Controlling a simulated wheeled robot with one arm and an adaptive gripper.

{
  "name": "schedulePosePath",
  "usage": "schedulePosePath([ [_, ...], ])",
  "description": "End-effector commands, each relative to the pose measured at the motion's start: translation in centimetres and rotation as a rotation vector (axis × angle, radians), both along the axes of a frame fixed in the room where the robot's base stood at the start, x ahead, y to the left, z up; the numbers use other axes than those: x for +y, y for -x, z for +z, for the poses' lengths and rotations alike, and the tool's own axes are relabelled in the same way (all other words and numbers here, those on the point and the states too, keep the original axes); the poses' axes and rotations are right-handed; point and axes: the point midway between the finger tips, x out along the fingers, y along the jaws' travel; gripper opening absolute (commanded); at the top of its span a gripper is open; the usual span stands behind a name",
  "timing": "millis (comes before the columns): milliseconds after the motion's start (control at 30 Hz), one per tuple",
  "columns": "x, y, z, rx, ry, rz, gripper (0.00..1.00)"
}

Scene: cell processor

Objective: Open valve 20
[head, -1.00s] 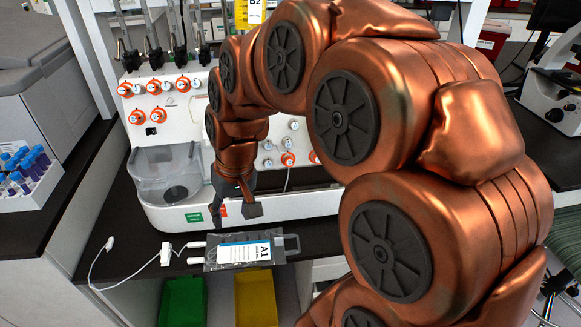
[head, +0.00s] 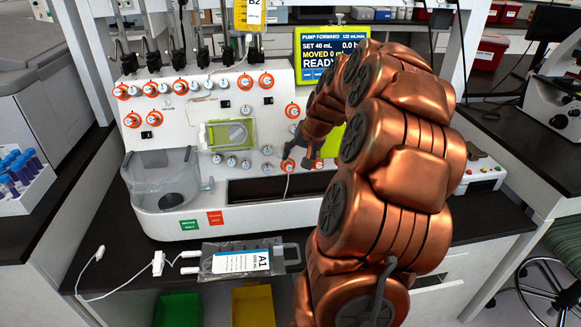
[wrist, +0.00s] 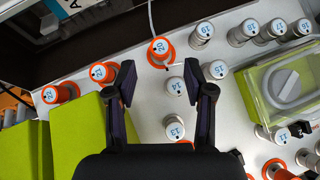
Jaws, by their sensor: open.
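Valve 20 (wrist: 160,50) is a round knob with an orange ring on the white front panel. In the wrist view its label appears upside down, and it lies beyond my fingertips, a little left of centre. In the head view the orange-ringed knob above the thin tube looks like valve 20 (head: 288,165). My gripper (wrist: 166,80) is open and empty, with its two dark fingers apart. Valve 14 (wrist: 176,86) shows between the fingers. In the head view my gripper (head: 303,162) is at the panel's lower right, partly overlapping the knobs there.
Valve 21 (wrist: 98,72) and another orange-ringed knob (wrist: 52,94) are to the left in the wrist view. Grey knobs (wrist: 215,70) and a green-framed clear cover (wrist: 285,85) are to the right. A bag labelled A1 (head: 220,262) lies at the bench front. A screen (head: 325,55) reads READY.

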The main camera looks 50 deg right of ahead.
Motion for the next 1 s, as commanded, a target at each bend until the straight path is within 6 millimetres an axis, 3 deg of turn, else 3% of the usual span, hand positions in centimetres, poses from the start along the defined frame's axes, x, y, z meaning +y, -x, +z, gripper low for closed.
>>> schedulePosePath([
  [433, -0.3, -2.7, -4.8, 0.001, -0.001, 0.001, 0.53],
  [833, -0.4, -3.1, -5.6, -0.001, 0.002, 0.001, 0.53],
  [1000, -0.4, -3.1, -5.6, -0.001, 0.002, 0.001, 0.36],
])
